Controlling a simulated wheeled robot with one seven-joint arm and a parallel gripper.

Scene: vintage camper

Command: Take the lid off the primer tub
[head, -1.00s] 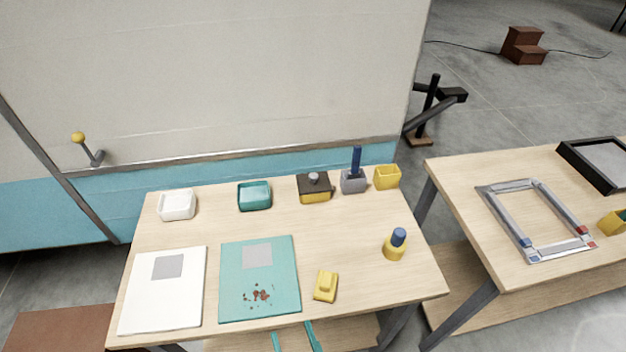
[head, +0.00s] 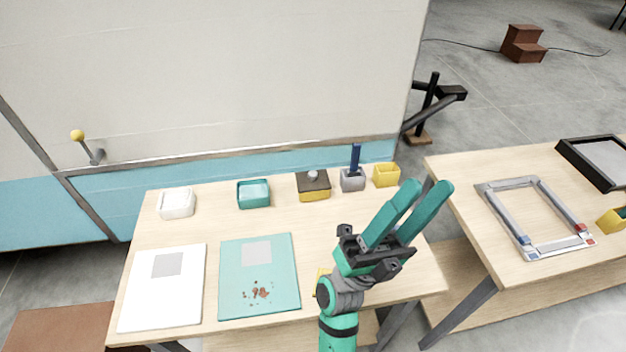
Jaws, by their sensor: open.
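A yellow tub (head: 314,195) stands at the back of the near table, with a dark lid (head: 316,182) that has a grey knob (head: 312,174) on top. The lid sits on the tub. It is the only container with a plainly visible knobbed lid, and I take it to be the primer tub. My gripper (head: 426,187) is open and empty above the table's right side. Its teal fingers point up and right in the picture, to the right of the tub and apart from it.
A teal tub (head: 253,194) and a white tub (head: 177,204) stand left of the lidded tub. A grey holder (head: 352,181) with a blue handle and a yellow cup (head: 386,175) stand right. White and teal panels (head: 232,300) lie in front. My arm hides the right front.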

